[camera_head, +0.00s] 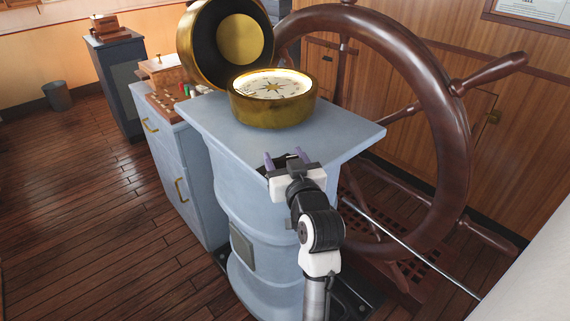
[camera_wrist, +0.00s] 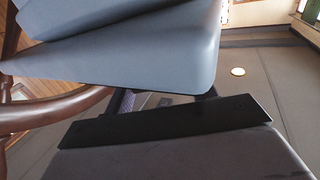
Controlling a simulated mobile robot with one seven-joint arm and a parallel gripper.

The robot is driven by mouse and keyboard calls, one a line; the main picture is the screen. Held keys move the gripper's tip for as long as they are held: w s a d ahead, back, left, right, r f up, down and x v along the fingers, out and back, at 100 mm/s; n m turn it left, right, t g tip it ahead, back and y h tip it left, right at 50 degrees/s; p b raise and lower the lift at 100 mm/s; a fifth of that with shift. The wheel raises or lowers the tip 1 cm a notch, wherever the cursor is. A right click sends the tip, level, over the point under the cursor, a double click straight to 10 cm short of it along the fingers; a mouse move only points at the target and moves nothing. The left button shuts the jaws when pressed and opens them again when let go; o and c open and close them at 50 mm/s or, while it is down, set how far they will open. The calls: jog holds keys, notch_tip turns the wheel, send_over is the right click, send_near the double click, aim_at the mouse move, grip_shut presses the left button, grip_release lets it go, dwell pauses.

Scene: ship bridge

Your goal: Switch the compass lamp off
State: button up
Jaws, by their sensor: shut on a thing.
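The brass compass (camera_head: 272,104) sits on the pale blue binnacle top (camera_head: 338,127), its hinged round lid (camera_head: 197,50) standing open behind it. The compass card (camera_head: 271,87) looks brightly lit. My gripper (camera_head: 284,157) is at the front edge of the binnacle top, below the compass. Its two purple fingers stand apart with a small dark piece between them, and it is shut on that piece. I cannot tell whether this is the lamp switch. In the wrist view the pale blue binnacle (camera_wrist: 150,55) fills the upper part and mostly hides the fingertips (camera_wrist: 143,100).
A large wooden ship's wheel (camera_head: 455,130) stands close on the right. A blue cabinet (camera_head: 180,175) with a small box and coloured controls adjoins on the left. A grey bin (camera_head: 57,95) stands far left. The wooden floor (camera_head: 75,205) at left is clear.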

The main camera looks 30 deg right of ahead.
jog(key=n+y+b, duration=0.1)
jog(key=y+b, duration=0.1)
jog(key=n+y+b, duration=0.1)
jog(key=y, duration=0.1)
jog(key=shift+f+n+t+b, duration=0.3)
jog(key=shift+b, duration=0.05)
jog(key=n+y+b, duration=0.2)
jog(key=y+b, duration=0.1)
jog(key=y, duration=0.1)
jog(key=shift+r+n, duration=0.1)
jog(key=shift+n, duration=0.2)
jog(key=n+g+y+b, duration=0.1)
jog(key=n+y+b, duration=0.1)
jog(key=y, duration=0.2)
jog(key=n+g+y+b, duration=0.1)
jog(key=n+g+y, duration=0.1)
jog(key=n+y, duration=0.1)
jog(key=shift+r+g+y+b, duration=0.2)
jog(key=shift+g+y+b, duration=0.1)
jog(key=shift+y+b, duration=0.1)
jog(key=shift+n+y, duration=0.3)
jog(key=shift+n, duration=0.1)
jog(key=o, duration=1)
jog(key=b+v, duration=0.1)
jog(key=v, duration=0.6)
jog(key=b+v, duration=0.1)
jog(key=v, duration=0.5)
jog(key=shift+s+d+r+b, duration=0.2)
jog(key=shift+s+d+b, duration=0.05)
jog(key=shift+d+b, duration=0.1)
